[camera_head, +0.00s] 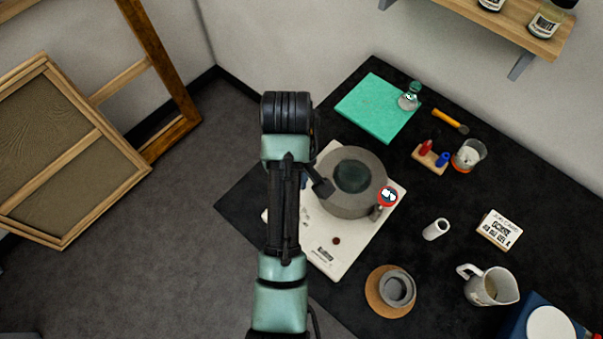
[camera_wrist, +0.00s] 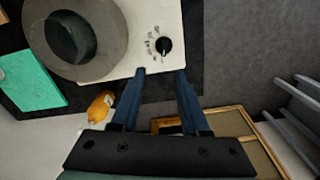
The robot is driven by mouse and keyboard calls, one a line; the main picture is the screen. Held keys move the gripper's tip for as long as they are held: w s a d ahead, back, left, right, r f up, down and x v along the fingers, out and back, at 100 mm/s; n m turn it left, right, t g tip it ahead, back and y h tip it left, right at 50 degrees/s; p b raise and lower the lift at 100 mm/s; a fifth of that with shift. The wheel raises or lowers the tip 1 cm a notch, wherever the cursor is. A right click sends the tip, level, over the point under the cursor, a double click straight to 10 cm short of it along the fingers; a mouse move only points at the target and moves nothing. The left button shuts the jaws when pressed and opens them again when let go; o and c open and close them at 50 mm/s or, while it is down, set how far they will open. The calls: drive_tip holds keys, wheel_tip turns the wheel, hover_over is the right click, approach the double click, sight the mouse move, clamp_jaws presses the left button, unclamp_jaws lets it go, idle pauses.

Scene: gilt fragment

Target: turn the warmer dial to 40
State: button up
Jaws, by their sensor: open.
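The warmer (camera_head: 352,240) is a flat white plate on the black table; part of it shows in the wrist view (camera_wrist: 172,18). Its dial (camera_wrist: 164,47) is a round black knob with small printed marks on its left side. The marks and the dial's pointer are too small to read. In the head view the dial does not show; my arm covers part of the warmer. A round grey pot (camera_head: 345,206) with a dark hollow sits on the warmer, also in the wrist view (camera_wrist: 112,30). My gripper (camera_wrist: 161,72) is open and empty, its fingertips just short of the dial in the picture.
A round red-rimmed gauge (camera_head: 387,196) is at the pot's edge. A green mat (camera_head: 372,108), a white cylinder (camera_head: 436,229), a grey cup on a round base (camera_head: 397,288) and a pitcher (camera_head: 493,287) stand around. An orange container (camera_wrist: 101,105) shows near my left finger.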

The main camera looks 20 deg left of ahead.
drive_tip(key=f, duration=0.3)
drive_tip(key=s+f+b, duration=0.1)
drive_tip(key=f, duration=0.3)
drive_tip(key=f+b, duration=0.1)
drive_tip(key=f, duration=0.3)
drive_tip(key=shift+s+f, duration=0.15)
drive_tip(key=shift+f, duration=0.6)
clamp_jaws()
